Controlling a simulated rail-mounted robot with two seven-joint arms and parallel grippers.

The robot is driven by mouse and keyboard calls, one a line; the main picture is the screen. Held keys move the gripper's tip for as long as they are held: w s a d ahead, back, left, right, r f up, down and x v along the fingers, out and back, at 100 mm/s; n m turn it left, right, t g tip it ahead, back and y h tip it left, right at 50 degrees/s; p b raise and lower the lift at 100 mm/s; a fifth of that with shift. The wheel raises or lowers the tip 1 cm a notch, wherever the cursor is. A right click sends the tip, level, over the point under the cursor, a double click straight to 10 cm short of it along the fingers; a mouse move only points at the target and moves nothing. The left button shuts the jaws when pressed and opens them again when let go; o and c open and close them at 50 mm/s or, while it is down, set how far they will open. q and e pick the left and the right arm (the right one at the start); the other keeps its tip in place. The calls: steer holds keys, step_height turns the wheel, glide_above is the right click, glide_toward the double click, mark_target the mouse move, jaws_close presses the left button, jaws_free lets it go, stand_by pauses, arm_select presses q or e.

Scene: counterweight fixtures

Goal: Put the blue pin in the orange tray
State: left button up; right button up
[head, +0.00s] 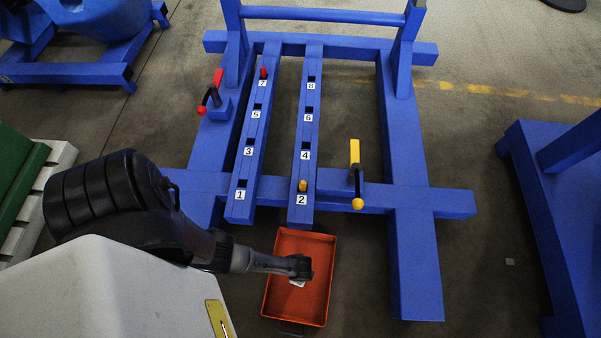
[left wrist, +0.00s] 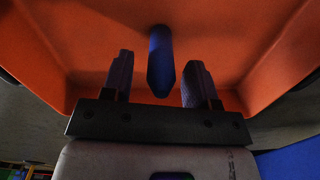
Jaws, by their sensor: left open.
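The orange tray (head: 318,252) sits on the floor in front of the blue fixture in the head view, and its inside fills the left wrist view (left wrist: 90,40). My left gripper (head: 300,268) is over the tray; its two fingers (left wrist: 160,80) are spread apart in the left wrist view. The blue pin (left wrist: 160,58) shows between and beyond the fingers, against the tray's inside, with a visible gap to each finger. I cannot tell whether it rests on the tray floor. The pin is hidden in the head view. My right gripper is not in view.
The blue fixture has two numbered rails (head: 258,130). A red pin (head: 263,72) stands at 7 and a yellow pin (head: 303,185) at 2. A red-handled clamp (head: 214,90) and a yellow-handled clamp (head: 355,165) flank the rails.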

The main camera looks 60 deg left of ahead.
arm_select(q)
step_height(320, 180, up, 9)
steer(key=p, duration=0.6)
steer(key=shift+f, duration=0.1)
steer(key=shift+r+p, duration=0.8)
steer(key=shift+r, duration=0.35)
step_height(320, 180, up, 14)
steer(key=w+f+n+t+h, duration=0.1)
steer(key=w+n+t, duration=0.1)
steer(key=w+n, duration=0.1)
steer(key=s+a+r+n, duration=0.1)
steer(key=a+r+n, duration=0.1)
steer(key=r, duration=0.9)
steer(key=s+a+r+n+t, duration=0.1)
steer(key=a+r, duration=0.4)
steer(key=r, duration=0.6)
steer(key=shift+s+a+n+t+y, duration=0.3)
steer(key=shift+s+n+y, duration=0.15)
steer(key=shift+s, duration=0.3)
steer(key=shift+d, duration=0.1)
steer(key=shift+r, duration=0.1)
